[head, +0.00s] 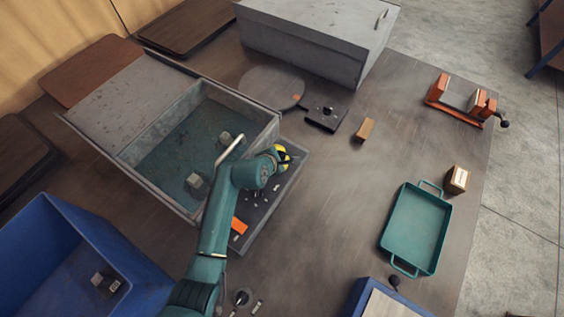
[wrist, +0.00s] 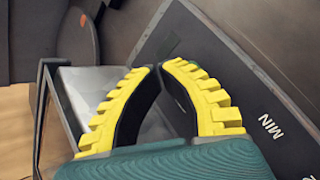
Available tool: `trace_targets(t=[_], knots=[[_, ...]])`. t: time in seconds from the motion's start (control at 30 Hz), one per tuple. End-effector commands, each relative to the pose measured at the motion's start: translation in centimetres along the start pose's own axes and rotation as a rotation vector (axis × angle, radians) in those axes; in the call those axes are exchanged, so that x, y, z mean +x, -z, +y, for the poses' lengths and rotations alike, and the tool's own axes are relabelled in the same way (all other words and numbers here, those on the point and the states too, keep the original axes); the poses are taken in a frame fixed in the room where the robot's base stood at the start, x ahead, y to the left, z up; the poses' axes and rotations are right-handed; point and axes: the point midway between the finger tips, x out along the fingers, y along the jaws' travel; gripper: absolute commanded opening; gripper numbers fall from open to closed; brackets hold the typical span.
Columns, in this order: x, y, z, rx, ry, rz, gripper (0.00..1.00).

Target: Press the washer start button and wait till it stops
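The washer is a grey metal tank (head: 150,165) with its lid (head: 125,100) swung open and two small grey blocks (head: 196,183) inside. Its dark control panel (head: 262,205) runs along the right side, with small pale marks and an orange patch (head: 239,225). In the wrist view the panel (wrist: 235,75) carries "MIN" lettering. My gripper (head: 285,155) is over the panel's far end. In the wrist view its yellow fingers (wrist: 161,64) meet almost tip to tip, with nothing seen between them.
A grey box (head: 315,40) and a round plate (head: 272,88) stand at the back. A blue bin (head: 75,265) is front left. The middle table is mostly clear.

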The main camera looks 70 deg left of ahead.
Motion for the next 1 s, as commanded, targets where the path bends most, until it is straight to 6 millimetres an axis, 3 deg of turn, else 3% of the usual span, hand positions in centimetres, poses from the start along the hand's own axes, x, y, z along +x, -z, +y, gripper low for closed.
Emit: trace_targets(t=[1.0], knots=[[0.95,0.69,-0.7,0.0,0.0,0.0,0.0]])
